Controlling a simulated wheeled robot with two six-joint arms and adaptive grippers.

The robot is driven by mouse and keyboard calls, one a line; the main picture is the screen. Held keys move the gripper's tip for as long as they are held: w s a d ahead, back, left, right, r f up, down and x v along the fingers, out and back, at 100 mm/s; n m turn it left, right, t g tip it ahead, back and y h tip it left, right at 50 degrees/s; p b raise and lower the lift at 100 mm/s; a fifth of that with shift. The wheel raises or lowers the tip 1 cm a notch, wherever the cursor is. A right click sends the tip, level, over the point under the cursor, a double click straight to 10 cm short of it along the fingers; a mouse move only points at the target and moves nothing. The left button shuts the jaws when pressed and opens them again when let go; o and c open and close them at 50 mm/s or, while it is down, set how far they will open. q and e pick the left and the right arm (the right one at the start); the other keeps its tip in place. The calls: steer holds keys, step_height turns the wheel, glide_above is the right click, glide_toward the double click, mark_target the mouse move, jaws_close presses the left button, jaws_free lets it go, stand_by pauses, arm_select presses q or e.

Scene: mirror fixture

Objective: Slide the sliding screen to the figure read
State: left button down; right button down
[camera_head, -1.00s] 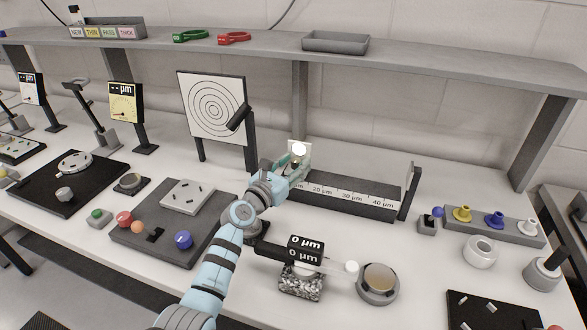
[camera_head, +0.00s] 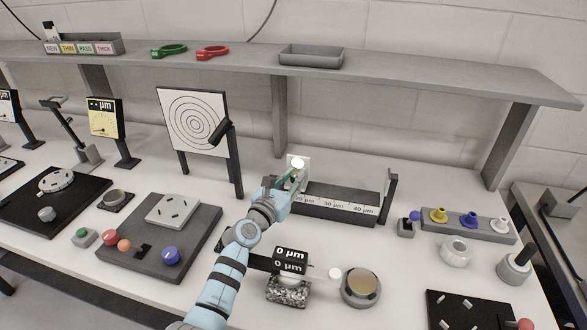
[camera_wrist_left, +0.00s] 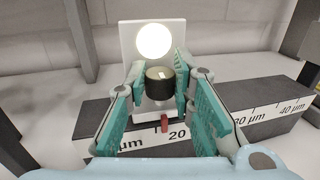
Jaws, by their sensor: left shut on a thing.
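The sliding screen, a white upright plate with a bright round spot, stands at the left part of the scale rail in the head view (camera_head: 304,158) and the left wrist view (camera_wrist_left: 127,50). My left gripper (camera_head: 290,184) is shut on the screen's dark round knob (camera_wrist_left: 160,86). A red pointer (camera_wrist_left: 165,122) below the knob is just left of the "20" figure. The dark rail (camera_head: 345,199) carries a white scale marked 20, 30 and 40 µm. The yellow dial gauge (camera_head: 104,118) shows dashes. My right gripper is out of view.
A target board (camera_head: 198,122) stands left of the rail. An end post (camera_head: 387,197) closes the rail's right end. A holder with coloured knobs (camera_head: 465,226) lies further right. A shelf (camera_head: 400,74) runs above.

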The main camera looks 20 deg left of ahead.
arm_select(q)
steer(key=shift+d, duration=0.2)
steer(key=c, duration=1.4)
jaws_free()
steer(key=shift+a, duration=0.2)
steer(key=shift+o, duration=0.2)
steer(key=v, duration=1.2)
steer(key=shift+d, duration=0.15)
